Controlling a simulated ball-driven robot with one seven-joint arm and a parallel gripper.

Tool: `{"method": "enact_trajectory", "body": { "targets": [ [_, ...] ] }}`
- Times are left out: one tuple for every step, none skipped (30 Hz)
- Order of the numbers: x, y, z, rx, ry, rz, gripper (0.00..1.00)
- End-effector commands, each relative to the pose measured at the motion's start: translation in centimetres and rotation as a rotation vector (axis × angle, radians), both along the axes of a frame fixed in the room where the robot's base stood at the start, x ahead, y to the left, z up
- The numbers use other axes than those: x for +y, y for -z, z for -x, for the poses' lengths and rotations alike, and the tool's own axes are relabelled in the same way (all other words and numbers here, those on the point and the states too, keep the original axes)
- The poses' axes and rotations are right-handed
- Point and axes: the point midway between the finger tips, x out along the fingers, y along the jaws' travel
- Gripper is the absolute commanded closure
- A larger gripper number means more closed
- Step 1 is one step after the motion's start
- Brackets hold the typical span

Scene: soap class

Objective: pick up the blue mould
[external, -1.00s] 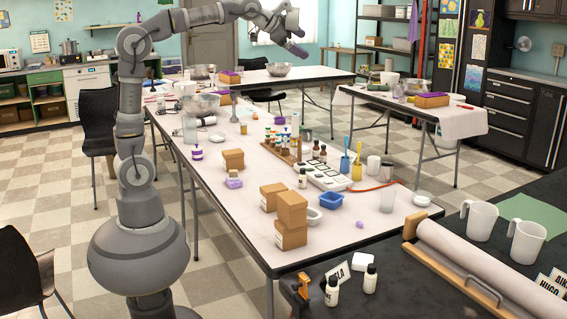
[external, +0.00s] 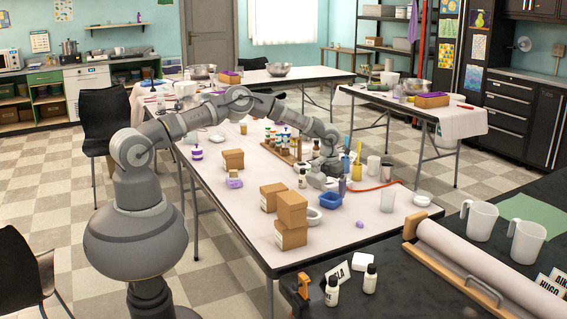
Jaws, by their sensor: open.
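The blue mould (external: 331,201) is a small, open, rectangular dish on the long white table, right of the stacked cardboard boxes. My gripper (external: 334,187) points down just above and behind the mould's far side. Its jaws are open, and one bluish finger shows on the right. I cannot tell whether a finger touches the mould. My gripper and wrist hide much of the white tray behind it.
Cardboard boxes (external: 292,212) stand close on the left, with a small pale bowl (external: 313,216) beside the mould. A rack of small bottles (external: 282,148) stands behind. The table's front right is mostly bare.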

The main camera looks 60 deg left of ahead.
Motion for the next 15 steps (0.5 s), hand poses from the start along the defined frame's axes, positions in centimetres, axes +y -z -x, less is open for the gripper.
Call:
{"method": "enact_trajectory", "body": {
  "targets": [
    [-0.1,0.8,-0.1,0.001,0.000,0.001,0.00],
    [-0.1,1.2,-0.1,0.001,-0.001,0.001,0.00],
    [-0.2,1.9,-0.2,-0.001,-0.001,0.002,0.00],
    [-0.3,2.4,-0.3,-0.001,-0.001,0.002,0.00],
    [-0.3,3.0,-0.4,-0.001,-0.001,0.002,0.00],
    [-0.3,3.7,-0.4,0.000,-0.002,0.002,0.00],
    [-0.3,4.1,-0.5,0.000,-0.002,0.002,0.00],
    [-0.2,4.5,-0.5,-0.001,-0.003,0.001,0.00],
    [-0.2,4.8,-0.6,-0.001,-0.002,0.001,0.00],
    [-0.2,4.9,-0.6,-0.001,-0.002,0.001,0.00],
    [-0.2,4.9,-0.6,-0.001,-0.002,0.001,0.00],
    [-0.2,4.8,-0.6,-0.001,-0.002,0.001,0.00],
    [-0.2,4.7,-0.6,-0.001,-0.002,0.001,0.00],
    [-0.2,4.7,-0.6,-0.002,-0.002,0.000,0.00],
    [-0.2,4.7,-0.6,-0.001,-0.002,0.001,0.00]
  ]
}}
